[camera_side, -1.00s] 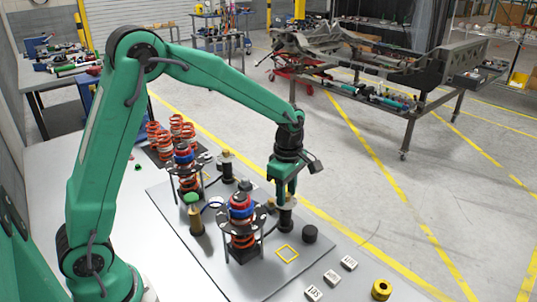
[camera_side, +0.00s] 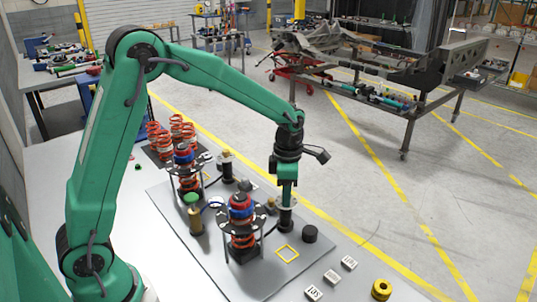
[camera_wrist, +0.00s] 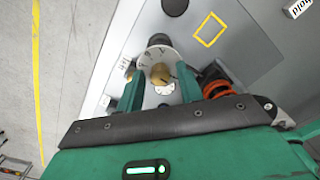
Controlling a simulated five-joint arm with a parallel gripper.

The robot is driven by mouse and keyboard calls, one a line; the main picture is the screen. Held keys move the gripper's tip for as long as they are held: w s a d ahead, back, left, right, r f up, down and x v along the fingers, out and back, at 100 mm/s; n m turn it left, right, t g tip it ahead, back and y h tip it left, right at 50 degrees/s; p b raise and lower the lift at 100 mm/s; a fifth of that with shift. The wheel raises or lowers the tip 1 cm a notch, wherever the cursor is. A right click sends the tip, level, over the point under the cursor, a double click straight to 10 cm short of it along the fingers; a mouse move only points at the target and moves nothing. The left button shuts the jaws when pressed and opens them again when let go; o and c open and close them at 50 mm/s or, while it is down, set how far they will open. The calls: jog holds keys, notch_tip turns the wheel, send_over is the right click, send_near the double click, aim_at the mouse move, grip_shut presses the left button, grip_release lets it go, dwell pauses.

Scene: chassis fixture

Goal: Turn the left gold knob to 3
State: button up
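My gripper (camera_side: 286,203) points straight down over a dark post with a pale dial (camera_side: 285,213), on the right of the grey plate. In the wrist view, a round gold knob (camera_wrist: 161,73) sits on the white dial (camera_wrist: 152,57), which has dark marks around it. My two green fingers (camera_wrist: 160,78) stand on either side of the knob, with narrow gaps visible, so the gripper looks open. The knob's setting is too small to read. In the side view my fingers hide most of the knob. Another similar post (camera_side: 227,166) stands farther back.
Two red-orange spring assemblies (camera_side: 241,222) (camera_side: 185,172) stand close on the left. A green-topped gold post (camera_side: 194,215), a black puck (camera_side: 310,234) and a yellow square outline (camera_side: 287,254) are on the plate (camera_side: 232,284).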

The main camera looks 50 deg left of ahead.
jog(key=shift+n, duration=2.2)
grip_shut()
jog(key=shift+m, duration=0.3)
